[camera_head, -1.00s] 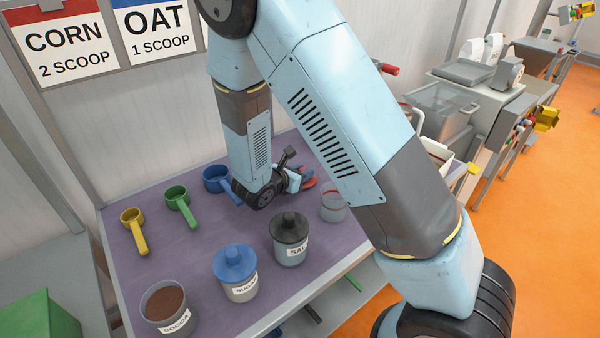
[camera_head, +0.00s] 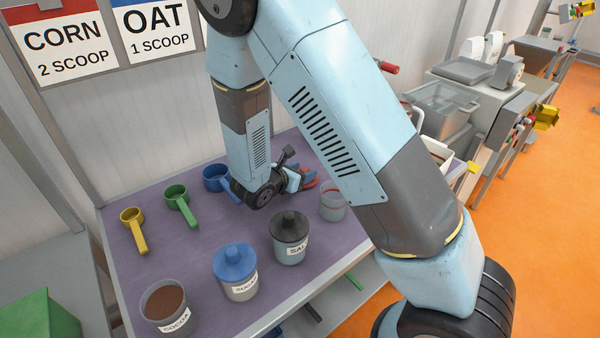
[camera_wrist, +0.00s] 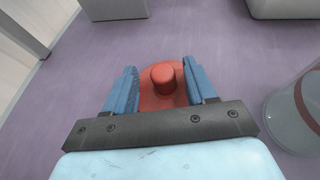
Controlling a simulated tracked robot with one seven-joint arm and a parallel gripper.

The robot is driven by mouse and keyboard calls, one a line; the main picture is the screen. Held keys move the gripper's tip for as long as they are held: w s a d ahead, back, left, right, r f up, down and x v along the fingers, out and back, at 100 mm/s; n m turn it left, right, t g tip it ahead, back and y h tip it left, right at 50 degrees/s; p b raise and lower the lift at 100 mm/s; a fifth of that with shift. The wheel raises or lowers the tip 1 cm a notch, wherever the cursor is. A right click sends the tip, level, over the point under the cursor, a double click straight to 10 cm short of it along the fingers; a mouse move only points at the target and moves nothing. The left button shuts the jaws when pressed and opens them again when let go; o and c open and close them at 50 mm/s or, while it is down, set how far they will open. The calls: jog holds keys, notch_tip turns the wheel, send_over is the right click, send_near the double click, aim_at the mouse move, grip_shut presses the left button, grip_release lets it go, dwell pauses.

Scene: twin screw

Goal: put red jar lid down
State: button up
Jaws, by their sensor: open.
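The red jar lid (camera_wrist: 163,82) lies on the purple tabletop, knob up, in the wrist view. My gripper (camera_wrist: 160,84) is open, with one blue finger on each side of the lid's knob and a gap showing on both sides. In the head view my gripper (camera_head: 301,180) is low over the table, and only a sliver of red shows by its fingers. Most of the lid is hidden there by the gripper and arm.
A clear open jar (camera_head: 333,206) stands right of my gripper. The salt jar (camera_head: 290,240), sugar jar (camera_head: 237,272) and open cocoa jar (camera_head: 168,306) stand along the front. Blue (camera_head: 217,178), green (camera_head: 176,194) and yellow (camera_head: 132,217) scoops lie behind. The middle of the table (camera_head: 195,235) is clear.

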jog(key=v, duration=1.1)
jog(key=shift+s+a+r, duration=0.1)
jog(key=shift+s+a, duration=0.05)
jog(key=shift+s, duration=0.05)
jog(key=s+d+r+m+g+y, duration=0.15)
jog(key=d+r+m+g, duration=0.25)
jog(key=d+r+m, duration=0.45)
jog(key=s+d+r+m+g, duration=0.35)
jog(key=d+r+m, duration=0.25)
jog(key=d, duration=0.5)
jog(key=s+d+r+m+t+y, duration=0.1)
jog(key=s+d+r+m+y, duration=0.1)
jog(key=s+r+m, duration=0.4)
jog(key=s+d+r+m+t+y, duration=0.2)
jog(key=s+d+r+m+y, duration=0.1)
jog(key=s+r+m+y, duration=0.2)
jog(key=shift+s+d+r+m, duration=0.3)
jog(key=shift+s+r+m, duration=0.3)
jog(key=shift+m, duration=0.55)
jog(key=shift+w, duration=0.1)
jog(key=shift+c, duration=0.3)
